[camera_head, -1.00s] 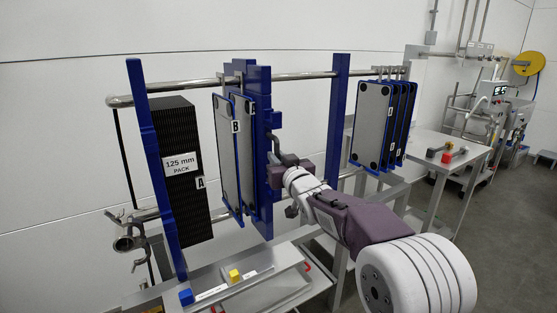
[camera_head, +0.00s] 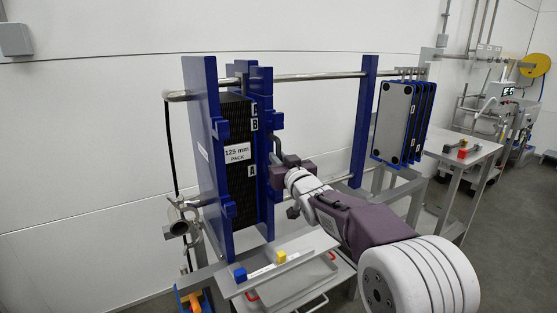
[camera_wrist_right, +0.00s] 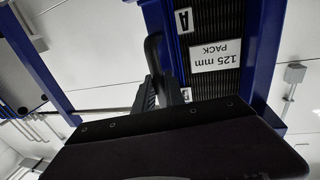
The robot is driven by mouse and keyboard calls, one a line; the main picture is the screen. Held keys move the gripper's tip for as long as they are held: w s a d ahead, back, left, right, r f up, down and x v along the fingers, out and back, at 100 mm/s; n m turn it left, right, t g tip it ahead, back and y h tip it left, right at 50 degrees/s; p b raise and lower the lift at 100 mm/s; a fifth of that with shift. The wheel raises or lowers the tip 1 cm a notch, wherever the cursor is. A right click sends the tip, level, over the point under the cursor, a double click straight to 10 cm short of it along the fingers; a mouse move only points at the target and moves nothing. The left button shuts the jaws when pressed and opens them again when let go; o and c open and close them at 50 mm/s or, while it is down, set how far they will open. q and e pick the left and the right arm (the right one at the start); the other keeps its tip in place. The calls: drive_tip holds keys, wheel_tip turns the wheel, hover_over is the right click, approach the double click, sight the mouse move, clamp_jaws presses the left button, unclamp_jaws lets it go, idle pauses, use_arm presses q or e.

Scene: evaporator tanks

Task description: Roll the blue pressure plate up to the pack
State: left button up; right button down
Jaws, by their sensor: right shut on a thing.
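The blue pressure plate (camera_head: 265,84) hangs upright on the steel rails, close against the right side of the black ribbed pack (camera_head: 240,192). No clear gap shows between them; I cannot tell how tight the contact is. The pack bears a "125 mm PACK" label and letter tags. A blue end plate (camera_head: 200,130) stands at its left. My right gripper (camera_head: 277,158) is shut on the pressure plate's dark handle, which shows in the right wrist view as a black bar (camera_wrist_right: 152,52) at the gripper fingers (camera_wrist_right: 160,92). My left gripper is out of view.
A blue upright (camera_head: 363,120) stands further right on the rails, with several blue-edged grey plates (camera_head: 396,120) hanging beyond it. A tray (camera_head: 312,287) lies below, near a blue cube (camera_head: 240,274) and a yellow cube (camera_head: 281,257). Rails between pressure plate and upright are clear.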

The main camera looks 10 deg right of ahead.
drive_tip(key=c, duration=1.4)
unclamp_jaws()
drive_tip(key=shift+a, duration=0.2)
drive_tip(key=s+d, duration=0.1)
drive_tip(key=s, duration=0.8)
drive_tip(key=shift+d, duration=0.2)
